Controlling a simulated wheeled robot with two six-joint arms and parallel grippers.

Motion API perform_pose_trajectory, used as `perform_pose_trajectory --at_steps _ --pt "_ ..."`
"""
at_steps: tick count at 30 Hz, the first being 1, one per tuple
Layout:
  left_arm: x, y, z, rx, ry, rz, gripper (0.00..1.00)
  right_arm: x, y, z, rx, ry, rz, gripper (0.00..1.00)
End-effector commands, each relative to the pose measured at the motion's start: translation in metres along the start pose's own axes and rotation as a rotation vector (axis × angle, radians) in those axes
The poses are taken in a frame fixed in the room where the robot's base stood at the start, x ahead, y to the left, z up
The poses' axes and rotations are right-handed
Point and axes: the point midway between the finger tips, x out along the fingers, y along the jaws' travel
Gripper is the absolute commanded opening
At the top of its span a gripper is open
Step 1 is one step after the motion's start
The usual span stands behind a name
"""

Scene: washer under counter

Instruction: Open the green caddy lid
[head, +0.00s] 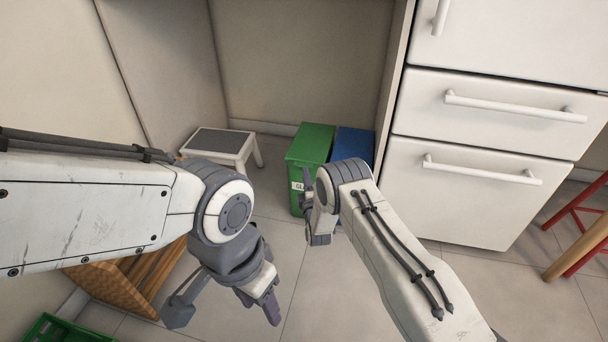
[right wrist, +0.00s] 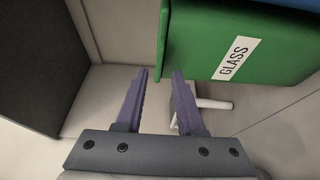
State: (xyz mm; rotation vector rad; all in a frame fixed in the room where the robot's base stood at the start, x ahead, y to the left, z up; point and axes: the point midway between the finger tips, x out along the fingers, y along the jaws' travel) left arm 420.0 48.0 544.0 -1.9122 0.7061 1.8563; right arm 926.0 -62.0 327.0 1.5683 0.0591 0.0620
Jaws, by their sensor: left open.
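The green caddy (head: 311,143) stands on the floor against the back wall, with its lid down in the head view. My right arm hides part of its front. In the right wrist view its green side (right wrist: 228,40) carries a white GLASS label (right wrist: 234,59). My left gripper (head: 224,312) is open and empty above the floor, away from the caddy.
A blue bin (head: 354,143) stands right of the caddy, beside white drawers (head: 470,150). A white step stool (head: 220,147) stands to its left. A wicker basket (head: 130,280) and a green crate (head: 60,330) are at lower left. Tiled floor in front is clear.

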Motion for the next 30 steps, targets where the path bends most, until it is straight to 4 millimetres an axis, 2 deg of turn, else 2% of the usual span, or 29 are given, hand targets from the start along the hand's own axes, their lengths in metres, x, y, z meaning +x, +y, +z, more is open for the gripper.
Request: perform_pose_trajectory --at_steps 1,9,20,21,23,24,30 --pt "0.011 -0.001 0.001 0.0 0.0 0.0 0.5 0.01 -0.005 0.0 0.001 -0.001 0.005 0.38" --pt "0.03 -0.002 0.002 0.0 0.0 0.0 0.5 0.046 -0.003 -0.001 0.001 0.001 0.002 0.38" --pt "0.031 -0.002 0.002 0.0 0.0 0.0 0.5 0.052 0.0 -0.001 0.001 0.002 -0.001 0.38" --pt "0.031 -0.002 0.002 0.0 0.0 0.0 0.5 0.052 0.0 -0.001 0.001 0.002 -0.001 0.3" --pt "0.031 -0.002 0.002 0.0 0.0 0.0 0.5 0.052 0.0 -0.001 0.001 0.002 -0.002 0.07" --pt "0.031 -0.002 0.002 0.0 0.0 0.0 0.5 0.052 0.0 -0.001 0.001 0.002 -0.002 0.0" --pt "0.031 -0.002 0.002 0.0 0.0 0.0 0.5 0.052 0.0 -0.001 0.001 0.001 -0.002 0.0"
